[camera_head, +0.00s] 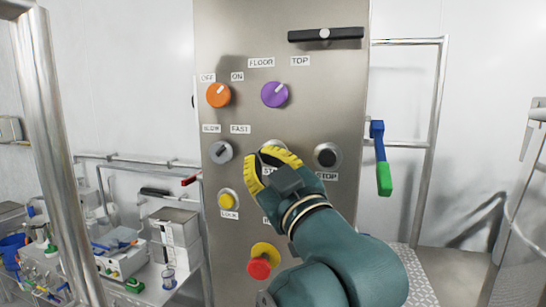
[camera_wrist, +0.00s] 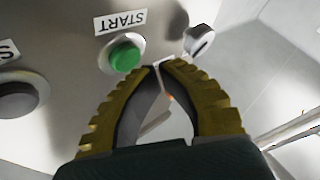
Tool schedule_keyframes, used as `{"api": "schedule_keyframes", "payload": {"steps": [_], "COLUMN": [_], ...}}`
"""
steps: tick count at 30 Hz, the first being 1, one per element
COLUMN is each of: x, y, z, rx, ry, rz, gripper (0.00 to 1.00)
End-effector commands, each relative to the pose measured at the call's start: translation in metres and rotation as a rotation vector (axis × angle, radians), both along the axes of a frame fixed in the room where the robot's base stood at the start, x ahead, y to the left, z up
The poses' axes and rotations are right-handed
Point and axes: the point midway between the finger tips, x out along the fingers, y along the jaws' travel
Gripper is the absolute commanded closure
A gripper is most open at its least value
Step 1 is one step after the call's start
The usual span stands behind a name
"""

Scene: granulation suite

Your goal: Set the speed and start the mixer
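The speed knob (camera_head: 221,152), silver and grey, sits under the SLOW label (camera_head: 211,128) and the FAST label (camera_head: 240,129). It also shows in the wrist view (camera_wrist: 200,40); I cannot tell surely which label it points to. The green START button (camera_wrist: 124,56) is uncovered in the wrist view, its label upside down. In the head view my fingers mostly hide it. My gripper (camera_head: 268,158) has yellow ribbed fingers. In the wrist view my gripper (camera_wrist: 161,66) has its tips together, empty, just beside the START button and apart from the knob.
The black STOP button (camera_head: 327,156) is right of my gripper. An orange OFF/ON knob (camera_head: 218,95) points toward ON, and a purple FLOOR/TOP knob (camera_head: 275,94) points toward TOP. A yellow button (camera_head: 228,201) and a red-and-yellow stop button (camera_head: 262,261) sit lower. A handle (camera_head: 325,34) is above.

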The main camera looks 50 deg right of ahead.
Motion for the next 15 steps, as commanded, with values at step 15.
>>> {"api": "schedule_keyframes", "payload": {"steps": [15], "x": [-0.016], "y": [0.035], "z": [-0.002], "rx": [-0.001], "ry": [-0.001], "rz": [0.002], "gripper": [1.00]}}
